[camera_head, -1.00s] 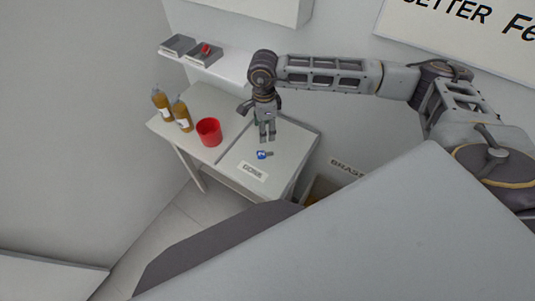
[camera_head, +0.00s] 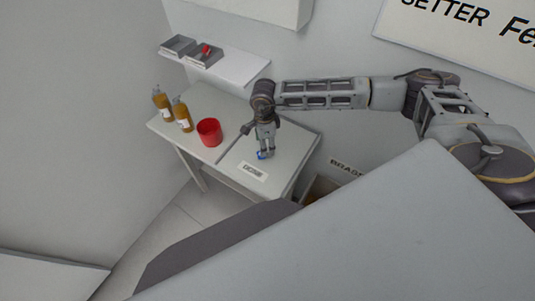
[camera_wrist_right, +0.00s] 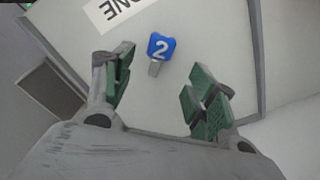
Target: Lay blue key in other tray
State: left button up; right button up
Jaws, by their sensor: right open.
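The blue key (camera_wrist_right: 160,47), with a white 2 on its head and a grey shaft, lies on the table. It shows between the open green-padded fingers of my right gripper (camera_wrist_right: 160,90), a little beyond the fingertips. In the head view the blue key (camera_head: 261,156) is partly hidden by my right gripper (camera_head: 266,153), which is pointing down over it. Two small grey trays sit on the shelf: the left tray (camera_head: 178,46) looks empty, and the right tray (camera_head: 205,56) holds a red item (camera_head: 206,49). My left gripper is not in view.
A red cup (camera_head: 209,131) and two amber bottles (camera_head: 162,104) stand on the table left of my right gripper. A white label (camera_head: 252,171) lies near the table's front edge. The white shelf (camera_head: 240,68) is bare to the right of the trays.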

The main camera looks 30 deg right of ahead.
jog(key=shift+s+f, duration=0.1)
jog(key=shift+f, duration=0.5)
notch_tip(320, 180, down, 3)
jog(key=shift+r+p, duration=0.1)
jog(key=shift+p, duration=0.45)
jog(key=shift+f, duration=0.6)
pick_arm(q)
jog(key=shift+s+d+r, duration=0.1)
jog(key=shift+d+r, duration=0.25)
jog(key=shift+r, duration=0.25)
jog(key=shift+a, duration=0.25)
pick_arm(e)
jog(key=shift+c, duration=0.2)
jog(key=c, duration=1.1)
jog(key=shift+r, duration=0.1)
